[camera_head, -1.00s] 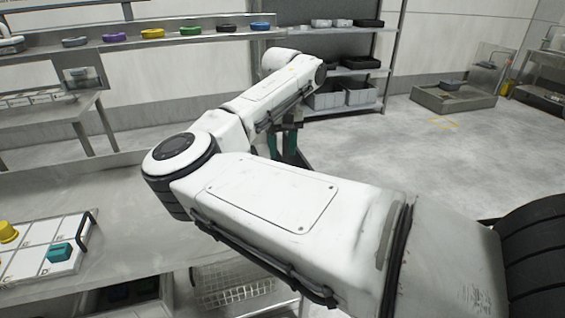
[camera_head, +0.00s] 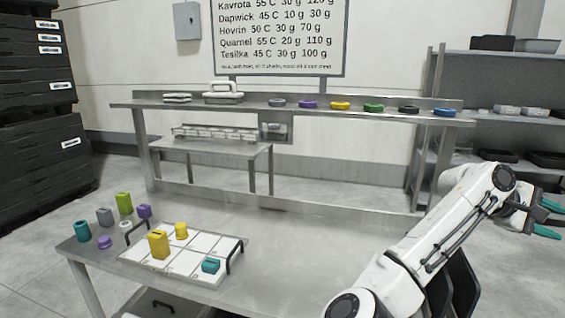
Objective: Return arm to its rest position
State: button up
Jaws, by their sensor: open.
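My arm comes up from the bottom right of the head view and bends at an elbow near the right edge. My gripper (camera_head: 550,218) is at the far right, beyond the table's right end. Its teal-tipped fingers stand apart with nothing visible between them. It touches nothing that I can see.
A steel table (camera_head: 310,255) bears a white gridded tray (camera_head: 190,267) with yellow and teal pieces. Several coloured pieces stand left of it. A long shelf (camera_head: 300,112) behind holds coloured discs. Grey racks (camera_head: 490,90) stand at right, black drawers (camera_head: 40,145) at left. The table's right part is clear.

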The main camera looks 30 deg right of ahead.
jog(key=w+a+r+n+t+h, duration=0.25)
jog(key=w+r+n+h, duration=0.25)
jog(key=r+n+h, duration=0.4)
jog(key=w+a+r+n+t+h, duration=0.2)
jog(key=w+r+n+t+h, duration=0.3)
jog(key=n, duration=0.5)
jog(key=w+a+f+n+t+y, duration=0.1)
jog(key=w+a+n+t, duration=0.3)
jog(key=n+t, duration=0.55)
jog(key=w+a+f+n+t+y, duration=0.1)
jog(key=w+a+n+t, duration=0.3)
jog(key=n+t, duration=0.5)
jog(key=w+a+f+n+t+y+p, duration=0.1)
jog(key=w+a+f+n+y, duration=0.4)
jog(key=a+f+n+y, duration=0.45)
jog(key=w+a+f+n+t+y, duration=0.1)
jog(key=w+a+f+n+y, duration=0.45)
jog(key=f+n+y, duration=0.7)
jog(key=s+a+f+n+g, duration=0.65)
jog(key=a+f+n, duration=0.2)
jog(key=f, duration=0.35)
jog(key=s+a+f+n+g, duration=0.3)
jog(key=s+a+f+g, duration=0.1)
jog(key=s, duration=0.8)
jog(key=s+a+f+n+g, duration=0.4)
jog(key=s+f, duration=0.5)
jog(key=s, duration=0.3)
jog(key=shift+s+a+g+p, duration=0.2)
jog(key=shift+a+g+p, duration=0.35)
jog(key=shift+g, duration=0.7)
